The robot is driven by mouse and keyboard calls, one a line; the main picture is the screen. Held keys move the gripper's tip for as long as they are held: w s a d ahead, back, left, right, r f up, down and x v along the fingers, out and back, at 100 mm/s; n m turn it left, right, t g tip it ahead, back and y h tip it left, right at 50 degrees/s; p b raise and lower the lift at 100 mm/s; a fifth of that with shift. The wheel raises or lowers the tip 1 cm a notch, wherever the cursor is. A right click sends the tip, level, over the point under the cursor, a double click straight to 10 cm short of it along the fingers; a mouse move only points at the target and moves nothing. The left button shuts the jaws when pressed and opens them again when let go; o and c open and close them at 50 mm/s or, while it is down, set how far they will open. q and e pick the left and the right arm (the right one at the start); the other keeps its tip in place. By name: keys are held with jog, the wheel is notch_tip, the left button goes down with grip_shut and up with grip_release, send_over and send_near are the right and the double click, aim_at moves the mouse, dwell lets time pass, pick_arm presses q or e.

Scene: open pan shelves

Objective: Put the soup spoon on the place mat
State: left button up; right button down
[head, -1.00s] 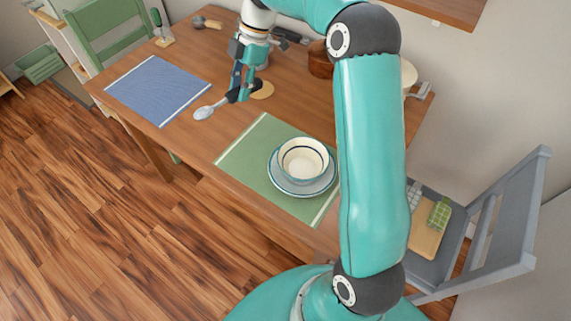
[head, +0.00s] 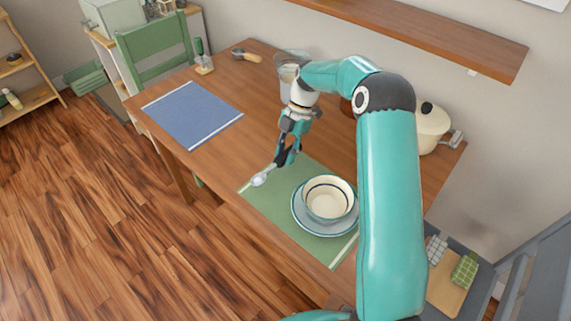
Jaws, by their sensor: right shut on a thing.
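My right gripper (head: 282,160) is shut on the soup spoon, which points down and to the left. The spoon's pale bowl (head: 260,180) shows beyond the fingertips, over the left end of the green place mat (head: 267,202). I cannot tell whether the spoon touches the mat. A cream bowl (head: 328,199) stands on a plate (head: 303,217) on the green mat, right of the spoon. A blue place mat (head: 192,115) lies bare on the left part of the table. My left gripper is not in view.
A cream pot (head: 431,127) stands at the table's back right, partly behind my arm. A clear container (head: 287,75) stands at the back. A brush-like tool (head: 203,57) stands at the back left. Bare wood (head: 231,88) lies between the blue mat and my gripper.

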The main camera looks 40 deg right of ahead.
aim_at(286, 171)
jog(key=shift+f, duration=2.5)
jog(key=c, duration=0.9)
grip_release()
jog(key=shift+o, duration=0.2)
jog(key=v, duration=1.2)
jog(key=shift+r, duration=0.1)
jog(key=shift+s+a, duration=0.1)
